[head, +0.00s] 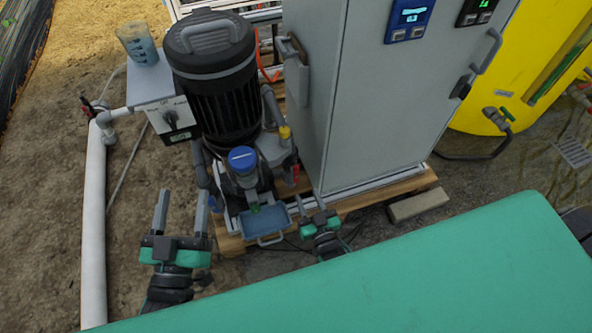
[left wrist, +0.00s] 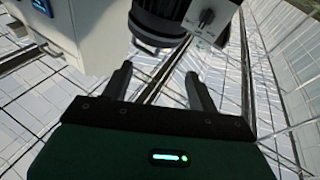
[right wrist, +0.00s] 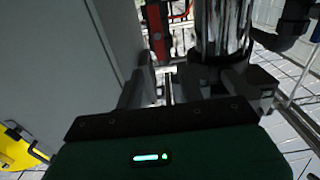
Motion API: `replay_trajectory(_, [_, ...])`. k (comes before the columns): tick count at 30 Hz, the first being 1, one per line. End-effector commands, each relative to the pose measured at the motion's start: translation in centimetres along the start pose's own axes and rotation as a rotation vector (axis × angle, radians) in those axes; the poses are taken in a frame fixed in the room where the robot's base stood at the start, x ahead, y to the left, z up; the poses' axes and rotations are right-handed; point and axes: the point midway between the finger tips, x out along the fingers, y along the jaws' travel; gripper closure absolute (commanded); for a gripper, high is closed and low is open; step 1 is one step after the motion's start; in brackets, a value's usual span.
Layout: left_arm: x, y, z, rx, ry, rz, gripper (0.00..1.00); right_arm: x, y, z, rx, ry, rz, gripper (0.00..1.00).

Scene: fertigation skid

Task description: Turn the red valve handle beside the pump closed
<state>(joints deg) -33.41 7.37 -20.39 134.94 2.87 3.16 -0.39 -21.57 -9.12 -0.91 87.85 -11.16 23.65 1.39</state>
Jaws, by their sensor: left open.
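A small red valve handle (head: 294,173) shows low between the pump (head: 213,85) and the grey cabinet. In the right wrist view a red upright part (right wrist: 157,32), seemingly this handle, lies beyond the fingertips. My right gripper (head: 310,202) is open and empty, in front of the handle and apart from it. It also shows in the right wrist view (right wrist: 168,85). My left gripper (head: 182,198) is open and empty, left of the pump's front; the left wrist view shows its spread fingers (left wrist: 158,85). The handle's exact angle is too small to tell.
The grey cabinet (head: 375,100) stands close right of the handle. A blue tray (head: 266,219) lies below the blue-capped housing (head: 243,160). A white pipe (head: 94,230) with another red handle (head: 87,103) runs at left. A yellow tank (head: 500,110) stands at right.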

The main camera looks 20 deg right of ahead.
Motion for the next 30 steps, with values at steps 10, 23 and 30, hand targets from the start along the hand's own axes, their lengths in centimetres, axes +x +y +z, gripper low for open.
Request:
replay_trajectory(10, [0.7, -0.9, -6.2, 0.051, 0.351, 0.003, 0.40, 7.2, 0.0, 0.2, 0.001, 0.001, 0.000, 0.62])
replay_trajectory(23, [-0.1, -1.1, -10.3, 0.082, 0.577, 0.012, 0.40, 11.0, 0.0, 0.1, 0.001, -0.002, 0.000, 0.62])
replay_trajectory(30, [-0.1, -1.1, -10.4, 0.082, 0.580, 0.012, 0.40, 11.1, 0.0, 0.1, 0.001, -0.002, 0.000, 0.62])
